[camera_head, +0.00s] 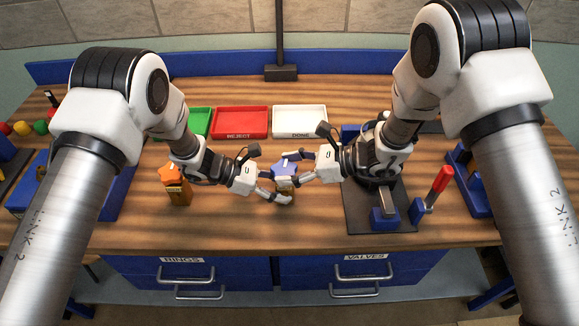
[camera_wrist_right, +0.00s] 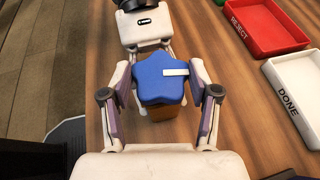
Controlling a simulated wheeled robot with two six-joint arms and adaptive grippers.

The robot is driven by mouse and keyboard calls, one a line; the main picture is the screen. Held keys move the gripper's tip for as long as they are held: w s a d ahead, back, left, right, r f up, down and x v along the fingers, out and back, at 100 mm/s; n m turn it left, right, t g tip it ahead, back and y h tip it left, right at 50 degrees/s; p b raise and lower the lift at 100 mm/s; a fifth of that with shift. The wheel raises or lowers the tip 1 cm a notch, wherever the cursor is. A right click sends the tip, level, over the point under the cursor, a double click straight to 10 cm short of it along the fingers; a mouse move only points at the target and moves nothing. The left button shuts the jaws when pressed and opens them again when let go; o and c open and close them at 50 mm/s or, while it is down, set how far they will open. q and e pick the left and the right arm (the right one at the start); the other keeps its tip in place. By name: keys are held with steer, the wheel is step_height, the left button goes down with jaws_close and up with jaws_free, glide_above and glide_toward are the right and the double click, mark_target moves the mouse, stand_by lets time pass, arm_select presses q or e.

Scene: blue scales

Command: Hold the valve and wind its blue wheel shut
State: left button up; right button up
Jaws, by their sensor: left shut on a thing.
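The valve has a star-shaped blue wheel (camera_head: 284,169) with a white stripe and a brass-coloured body (camera_head: 285,187) below it. The wheel also shows in the right wrist view (camera_wrist_right: 160,80), with the body (camera_wrist_right: 162,112) partly hidden beneath. My left gripper (camera_head: 279,188) is shut on the body from the left; its palm shows at the top of the right wrist view. My right gripper (camera_head: 300,167) comes from the right. In the right wrist view, its fingers (camera_wrist_right: 161,85) are open on either side of the wheel, with small gaps visible.
Another valve with an orange wheel (camera_head: 171,174) stands at the left. Behind are a green tray (camera_head: 197,122), a red REJECT tray (camera_head: 240,134) and a white DONE tray (camera_head: 300,133).

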steer(key=m+t, duration=0.1)
steer(key=m+t+h, duration=0.1)
steer(key=shift+s+a+m+t, duration=0.1)
steer(key=shift+s+m+t, duration=0.1)
steer(key=shift+m+t, duration=0.2)
steer(key=shift+m+t+h, duration=0.7)
steer(key=shift+m+t, duration=0.2)
steer(key=shift+t, duration=0.1)
steer(key=o, duration=1.2)
steer(key=shift+c, duration=0.2)
steer(key=v, duration=1.2)
steer(key=shift+f, duration=0.1)
